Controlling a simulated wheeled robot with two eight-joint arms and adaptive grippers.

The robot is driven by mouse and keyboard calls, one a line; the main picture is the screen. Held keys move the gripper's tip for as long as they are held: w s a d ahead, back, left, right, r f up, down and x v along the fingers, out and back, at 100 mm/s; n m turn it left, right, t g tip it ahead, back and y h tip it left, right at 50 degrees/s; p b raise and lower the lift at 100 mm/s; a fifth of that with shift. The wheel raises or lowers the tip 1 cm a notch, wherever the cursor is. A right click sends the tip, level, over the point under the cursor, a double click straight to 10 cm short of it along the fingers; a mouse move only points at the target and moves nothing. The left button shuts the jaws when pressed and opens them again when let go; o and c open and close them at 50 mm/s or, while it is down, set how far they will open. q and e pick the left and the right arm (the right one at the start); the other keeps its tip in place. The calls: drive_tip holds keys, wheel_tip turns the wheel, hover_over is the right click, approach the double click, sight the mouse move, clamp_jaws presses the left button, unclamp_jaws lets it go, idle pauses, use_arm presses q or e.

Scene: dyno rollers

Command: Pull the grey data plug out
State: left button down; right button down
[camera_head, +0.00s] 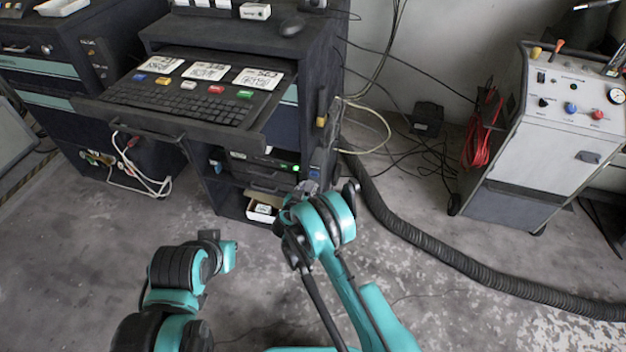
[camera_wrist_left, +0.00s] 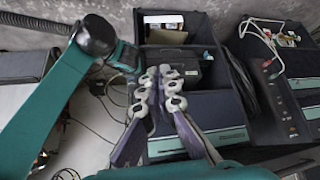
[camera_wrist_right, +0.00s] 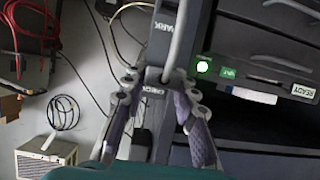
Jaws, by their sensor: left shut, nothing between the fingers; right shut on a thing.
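My right gripper (camera_wrist_right: 160,84) is at the side of the dark cabinet, fingers around the end of a grey cable (camera_wrist_right: 179,40). It is shut on the grey data plug at that cable's end; the plug is mostly hidden between the fingertips. In the head view this gripper (camera_head: 308,190) is small and partly covered by my own wrist. Whether the plug still sits in its socket cannot be told. My left gripper (camera_wrist_left: 160,78) is shut and empty, in front of the lower cabinet shelves; its fingers are not clear in the head view.
The cabinet has an open keyboard drawer (camera_head: 190,98) above and a small box (camera_head: 262,209) on its lower shelf. A unit with a lit green lamp (camera_wrist_right: 203,67) is beside my right gripper. A corrugated hose (camera_head: 430,246) crosses the floor. A white-grey cart (camera_head: 545,135) stands right.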

drive_tip(key=shift+s+a, duration=0.2)
drive_tip(key=shift+s, duration=0.3)
drive_tip(key=shift+s+a, duration=0.15)
drive_tip(key=shift+s, duration=0.3)
